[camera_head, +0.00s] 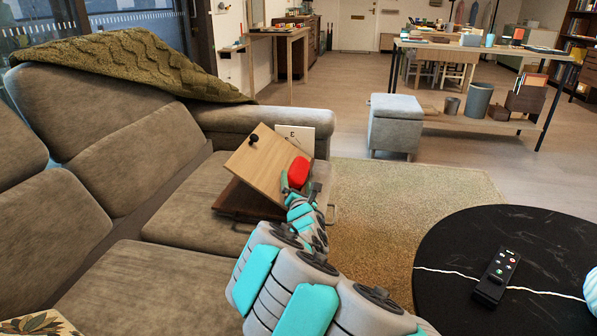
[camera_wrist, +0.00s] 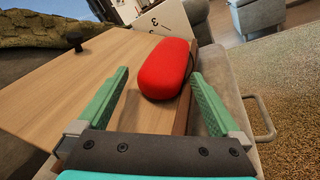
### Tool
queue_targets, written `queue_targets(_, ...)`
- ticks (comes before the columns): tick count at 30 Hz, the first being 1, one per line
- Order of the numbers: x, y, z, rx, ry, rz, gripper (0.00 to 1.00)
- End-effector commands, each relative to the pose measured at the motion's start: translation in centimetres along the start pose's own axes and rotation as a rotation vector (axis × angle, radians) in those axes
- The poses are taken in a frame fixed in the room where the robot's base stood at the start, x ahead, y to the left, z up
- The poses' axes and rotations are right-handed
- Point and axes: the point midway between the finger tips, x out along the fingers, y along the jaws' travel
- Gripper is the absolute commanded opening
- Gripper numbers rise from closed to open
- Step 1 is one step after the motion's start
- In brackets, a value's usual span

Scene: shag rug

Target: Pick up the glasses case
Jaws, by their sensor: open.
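The glasses case is a red, rounded, elongated case (camera_wrist: 165,69). It lies near the right edge of a tilted light wooden board (camera_wrist: 75,90) on the sofa. In the head view the red case (camera_head: 298,172) shows just beyond the end of my arm. My gripper (camera_wrist: 160,90) is open, with its green fingers on either side of the case's near end in the wrist view. The fingers look apart from the case; how deep they reach around it is hard to tell.
A dark knob (camera_wrist: 75,40) stands up from the board. A metal handle (camera_wrist: 260,120) sticks out at right. A white card with markings (camera_head: 300,137) stands behind the case. The sofa (camera_head: 180,215) surrounds the board, and a black round table (camera_head: 530,245) is at right.

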Motion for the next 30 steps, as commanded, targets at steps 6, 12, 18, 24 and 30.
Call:
queue_targets(6,-0.01,-0.05,-0.02,0.000,0.000,-0.001,0.98)
queue_targets(12,-0.02,-0.07,-0.03,0.000,0.001,-0.001,0.75)
queue_targets(18,-0.03,-0.07,-0.04,0.000,0.001,-0.002,0.53)
queue_targets(24,-0.03,-0.07,-0.04,0.000,0.001,-0.002,0.30)
queue_targets(30,-0.03,-0.08,-0.03,0.000,0.001,-0.002,0.17)
